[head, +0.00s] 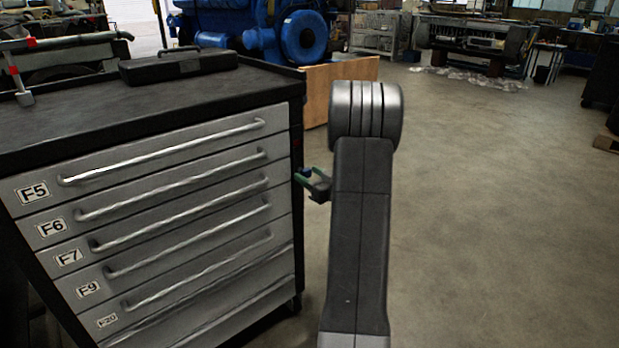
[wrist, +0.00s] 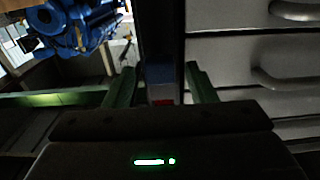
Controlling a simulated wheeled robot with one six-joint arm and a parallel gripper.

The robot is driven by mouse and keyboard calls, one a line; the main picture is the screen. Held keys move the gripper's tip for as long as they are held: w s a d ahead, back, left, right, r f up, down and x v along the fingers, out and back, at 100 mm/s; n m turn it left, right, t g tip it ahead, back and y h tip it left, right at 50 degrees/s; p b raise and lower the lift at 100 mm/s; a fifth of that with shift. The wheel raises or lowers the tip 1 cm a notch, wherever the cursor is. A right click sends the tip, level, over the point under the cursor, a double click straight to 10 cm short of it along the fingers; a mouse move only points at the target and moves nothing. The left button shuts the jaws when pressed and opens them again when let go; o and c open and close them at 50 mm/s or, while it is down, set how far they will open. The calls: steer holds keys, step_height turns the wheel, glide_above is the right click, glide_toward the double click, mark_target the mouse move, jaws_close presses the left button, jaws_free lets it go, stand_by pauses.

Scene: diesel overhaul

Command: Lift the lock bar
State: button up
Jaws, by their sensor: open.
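The grey tool cabinet (head: 170,190) stands at the left in the head view, its drawers shut. A dark upright bar (wrist: 163,30) runs down beside the drawer fronts in the wrist view; it looks like the lock bar along the cabinet's right front edge (head: 298,220). A blue patch (wrist: 160,75) and a small red patch (wrist: 163,102) show on or near the bar. My gripper (head: 306,176) is open at that edge, partly hidden behind my arm. In the wrist view its green fingers (wrist: 160,72) stand on either side of the bar. I cannot tell whether they touch it.
A black case (head: 180,66) and a red-marked tool (head: 18,75) lie on the cabinet top. A wooden panel (head: 345,75) and a blue engine (head: 270,30) stand behind. The floor (head: 490,200) to the right is clear.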

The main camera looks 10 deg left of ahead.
mark_target(299, 160)
steer(key=shift+w+a, duration=0.2)
steer(key=shift+a, duration=0.1)
jaws_close()
steer(key=shift+r+p, duration=0.7)
steer(key=shift+r, duration=0.7)
jaws_free()
steer(key=shift+r, duration=0.1)
steer(key=p+v, duration=0.2)
steer(key=v, duration=1.2)
